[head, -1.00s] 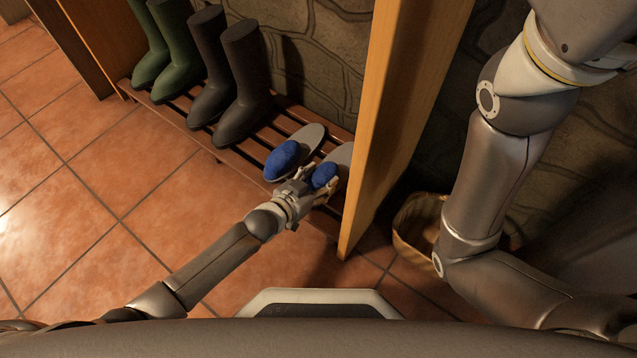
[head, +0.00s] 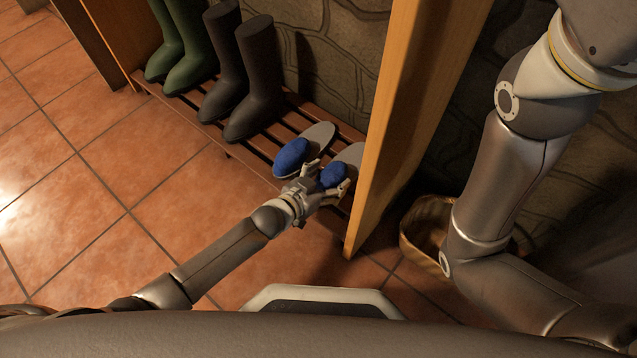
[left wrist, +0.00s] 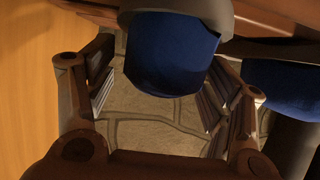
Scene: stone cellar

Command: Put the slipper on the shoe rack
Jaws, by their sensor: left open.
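Two grey slippers with blue toes lie side by side at the right end of the slatted shoe rack (head: 258,150). The right slipper (head: 333,174) is beside the wooden panel, its toe facing me; the left slipper (head: 291,157) is just left of it. My left gripper (head: 328,179) is open, with its fingers on either side of the right slipper's toe. In the left wrist view, that blue toe (left wrist: 170,60) shows between the spread fingers (left wrist: 160,103), with gaps visible at both sides. The other slipper (left wrist: 280,85) is outside the right finger. My right gripper is out of view.
Dark boots (head: 256,85) and green boots (head: 190,50) stand on the rack to the left. A tall wooden panel (head: 400,110) rises close to the right slipper. A woven basket (head: 424,230) sits beyond it. The tiled floor (head: 100,190) at left is clear.

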